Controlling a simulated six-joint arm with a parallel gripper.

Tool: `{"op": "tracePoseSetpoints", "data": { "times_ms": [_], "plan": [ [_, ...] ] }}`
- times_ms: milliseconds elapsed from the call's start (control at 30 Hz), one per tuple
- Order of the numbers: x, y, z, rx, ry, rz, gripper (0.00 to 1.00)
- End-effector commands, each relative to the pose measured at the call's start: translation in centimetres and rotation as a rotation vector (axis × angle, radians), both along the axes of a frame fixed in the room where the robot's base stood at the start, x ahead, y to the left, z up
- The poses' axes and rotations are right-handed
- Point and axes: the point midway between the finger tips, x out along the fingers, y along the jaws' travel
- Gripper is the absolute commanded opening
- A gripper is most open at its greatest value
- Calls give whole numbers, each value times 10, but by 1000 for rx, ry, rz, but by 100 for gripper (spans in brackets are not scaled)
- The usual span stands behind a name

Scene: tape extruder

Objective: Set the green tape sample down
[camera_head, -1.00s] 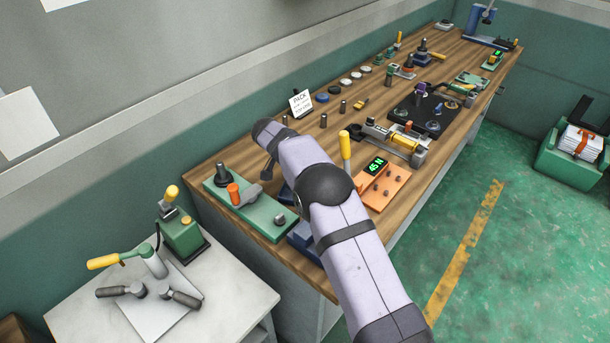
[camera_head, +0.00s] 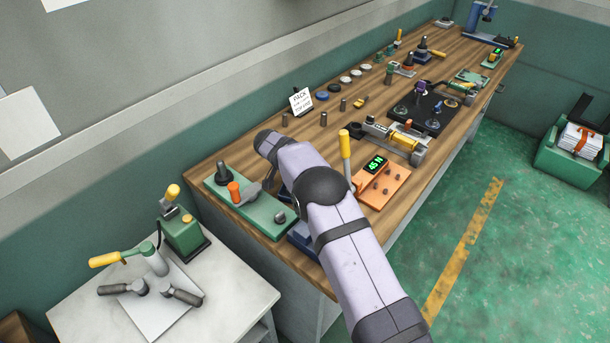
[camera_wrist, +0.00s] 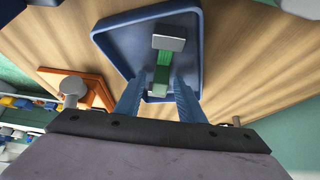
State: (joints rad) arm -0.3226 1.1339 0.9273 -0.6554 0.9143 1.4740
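The green tape sample (camera_wrist: 163,76) shows in the wrist view, with a grey block at each end. It lies over the blue tray (camera_wrist: 115,44), apparently on its floor. My gripper (camera_wrist: 158,82) has its two blue fingers on either side of the sample's near end. Gaps show between the fingers and the sample, so the gripper looks open around it. In the head view my arm hides the gripper and the sample; only an edge of the blue tray (camera_head: 301,240) shows beside the arm.
An orange fixture (camera_head: 383,186) with a yellow-handled lever (camera_head: 346,150) stands close right of my arm. A green fixture (camera_head: 262,211) with an orange knob is close on the left. A PACK sign (camera_head: 301,101) and several small pegs stand behind. Further tools fill the bench's far end.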

Motion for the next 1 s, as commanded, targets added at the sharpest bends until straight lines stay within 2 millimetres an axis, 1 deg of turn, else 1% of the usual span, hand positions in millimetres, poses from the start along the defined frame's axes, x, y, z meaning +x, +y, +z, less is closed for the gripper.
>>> {"op": "tracePoseSetpoints", "data": {
  "times_ms": [167, 367, 567, 800, 1000],
  "plan": [
    [0, 0, 1, 0, 0, 0, 36],
    [-1, 3, 7, 0, -2, 1, 36],
    [-11, 13, 28, 2, -3, 1, 36],
    [-28, 30, 65, 1, -4, 2, 36],
    [-40, 40, 90, 1, -2, 0, 36]
  ]
}}
